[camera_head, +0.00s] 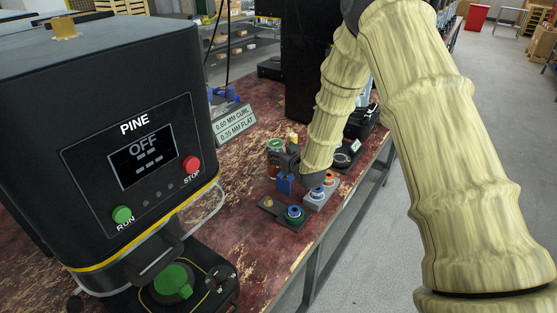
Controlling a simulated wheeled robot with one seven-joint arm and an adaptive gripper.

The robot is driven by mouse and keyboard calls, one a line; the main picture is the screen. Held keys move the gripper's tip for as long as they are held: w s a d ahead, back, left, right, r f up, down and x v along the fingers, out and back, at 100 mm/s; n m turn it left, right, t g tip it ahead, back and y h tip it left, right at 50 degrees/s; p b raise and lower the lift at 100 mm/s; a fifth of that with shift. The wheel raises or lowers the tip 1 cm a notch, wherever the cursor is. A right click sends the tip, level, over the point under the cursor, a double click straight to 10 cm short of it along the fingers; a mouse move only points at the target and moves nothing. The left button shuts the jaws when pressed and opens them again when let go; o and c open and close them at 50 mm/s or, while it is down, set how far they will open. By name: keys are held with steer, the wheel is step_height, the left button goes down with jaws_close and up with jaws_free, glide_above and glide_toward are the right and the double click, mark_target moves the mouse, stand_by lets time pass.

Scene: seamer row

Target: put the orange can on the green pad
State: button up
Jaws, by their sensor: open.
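A small round orange piece (330,178) sits on a grey block on the bench, close to the cuff of my arm. I cannot tell for certain that it is the orange can. A brownish can-like thing with a green top (274,147) stands just left of my gripper. A round green pad (172,281) lies in the base of the near black machine, at the lower left. My gripper (286,181) is small in the picture, open, low over the bench beside these pieces. The arm and cuff hide part of the group, and I see nothing held.
The black machine (70,120) marked PINE reads OFF and fills the left side. A sign (234,123) stands behind. Worn red bench top (232,250) is bare between machine and holders.

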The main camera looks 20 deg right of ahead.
mark_target(279, 150)
steer(key=shift+p+x, duration=0.7)
steer(key=shift+x, duration=1.85)
steer(key=shift+d+f, duration=0.1)
steer(key=shift+f, duration=0.05)
jaws_close()
